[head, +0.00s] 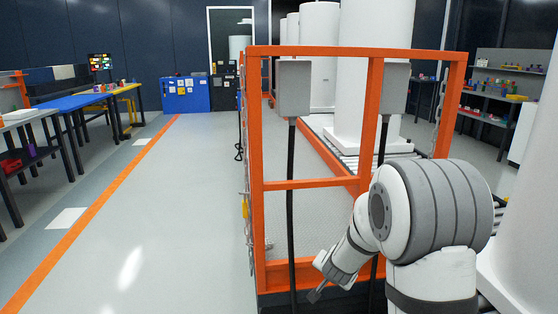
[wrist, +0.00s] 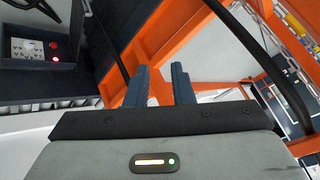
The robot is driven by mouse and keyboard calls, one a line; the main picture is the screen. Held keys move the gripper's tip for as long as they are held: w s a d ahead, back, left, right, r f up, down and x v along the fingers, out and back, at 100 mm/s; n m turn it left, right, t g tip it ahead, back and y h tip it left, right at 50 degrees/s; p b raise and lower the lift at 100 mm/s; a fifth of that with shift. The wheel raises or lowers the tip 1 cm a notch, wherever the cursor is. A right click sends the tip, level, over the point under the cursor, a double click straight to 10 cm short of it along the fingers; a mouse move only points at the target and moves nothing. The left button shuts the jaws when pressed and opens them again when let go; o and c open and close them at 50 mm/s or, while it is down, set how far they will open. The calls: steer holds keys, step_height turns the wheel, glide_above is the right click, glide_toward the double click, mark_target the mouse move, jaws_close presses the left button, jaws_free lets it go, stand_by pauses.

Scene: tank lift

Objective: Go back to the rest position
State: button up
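My gripper (head: 316,294) hangs low in front of the orange frame (head: 372,120) in the head view, with my arm bent downward at the right. In the wrist view my gripper (wrist: 160,84) shows two dark blue-grey fingers standing apart, with nothing between them. Orange beams (wrist: 205,60) lie beyond the fingertips. Whether the gripper touches the frame cannot be told, but no contact shows.
A dark panel with a red button and lit indicator (wrist: 53,50) is at upper left in the wrist view. Tall white tanks (head: 368,70) stand behind the frame. A blue table (head: 75,101) is at far left. The floor (head: 150,210) left of the frame is clear.

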steer(key=s+a+r+n+g+y+p, duration=0.1)
steer(key=s+r+p, duration=0.15)
steer(key=r, duration=0.25)
steer(key=s+a+r+n+y+p, duration=0.1)
steer(key=s+r, duration=0.2)
steer(key=r, duration=0.3)
steer(key=s+d+r+n+g+p, duration=0.1)
steer(key=s+r+n+g+p, duration=0.1)
steer(key=s+r+p, duration=0.3)
steer(key=s+d+r+n+g+h+p, duration=0.1)
steer(key=s+r+n+p, duration=0.3)
steer(key=s+r, duration=0.8)
steer(key=s+g+p, duration=0.1)
steer(key=s, duration=0.7)
steer(key=shift+s+g, duration=0.2)
steer(key=shift+g, duration=0.1)
steer(key=shift+r, duration=0.1)
